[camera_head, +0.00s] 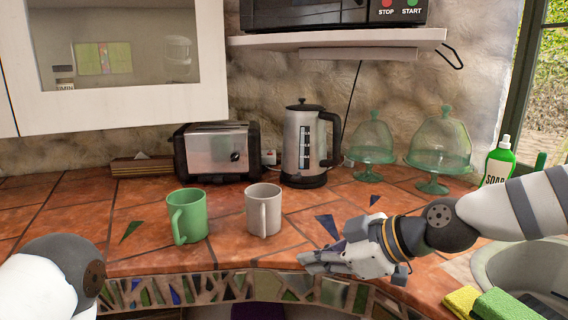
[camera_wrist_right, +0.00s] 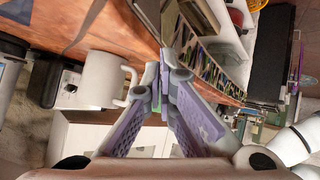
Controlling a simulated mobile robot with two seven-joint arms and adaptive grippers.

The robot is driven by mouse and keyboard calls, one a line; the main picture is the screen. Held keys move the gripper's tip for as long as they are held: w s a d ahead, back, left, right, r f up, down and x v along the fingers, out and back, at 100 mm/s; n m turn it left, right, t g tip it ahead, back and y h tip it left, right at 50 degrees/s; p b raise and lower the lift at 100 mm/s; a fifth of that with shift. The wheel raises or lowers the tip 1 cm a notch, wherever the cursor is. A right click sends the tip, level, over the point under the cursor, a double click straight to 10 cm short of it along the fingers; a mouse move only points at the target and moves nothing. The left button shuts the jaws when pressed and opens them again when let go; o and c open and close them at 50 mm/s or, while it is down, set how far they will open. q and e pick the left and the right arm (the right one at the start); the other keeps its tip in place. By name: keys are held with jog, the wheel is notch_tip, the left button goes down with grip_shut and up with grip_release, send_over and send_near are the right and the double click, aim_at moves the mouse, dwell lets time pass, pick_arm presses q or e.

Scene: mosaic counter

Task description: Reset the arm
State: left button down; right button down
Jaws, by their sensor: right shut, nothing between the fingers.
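My right arm reaches in from the right over the counter. Its gripper (camera_head: 318,260) is low above the front edge of the tiled counter (camera_head: 240,255), to the right of the mugs. In the right wrist view the two fingers (camera_wrist_right: 164,88) come together at their tips, with nothing held between them. Only a rounded white and dark part of my left arm shows at the lower left of the head view; the left gripper is out of sight.
A green mug (camera_head: 187,217) and a white mug (camera_head: 263,210) stand near the front edge. Behind are a toaster (camera_head: 216,152), a kettle (camera_head: 303,145) and green glass domes (camera_head: 439,145). Soap (camera_head: 498,163), a sink (camera_head: 508,262) and sponges (camera_head: 500,303) are at right.

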jog(key=s+d+f+m+g+h, duration=0.15)
jog(key=s+f+m, duration=0.25)
jog(key=s+f, duration=0.55)
jog(key=s+d+f+m+g+h, duration=0.1)
jog(key=s+f+m+g+h, duration=0.15)
jog(key=s+f, duration=0.65)
jog(key=s+d+f+m+g+h, duration=0.1)
jog(key=s+d+f+m, duration=0.3)
jog(key=s, duration=0.6)
jog(key=s+d+f+m+g+h, duration=0.2)
jog(key=s+d+f+m+h, duration=0.2)
jog(key=s+d+f, duration=0.4)
jog(key=shift+s+d+g, duration=0.3)
jog(key=shift+s+d, duration=0.85)
jog(key=shift+d, duration=0.05)
jog(key=shift+m, duration=0.25)
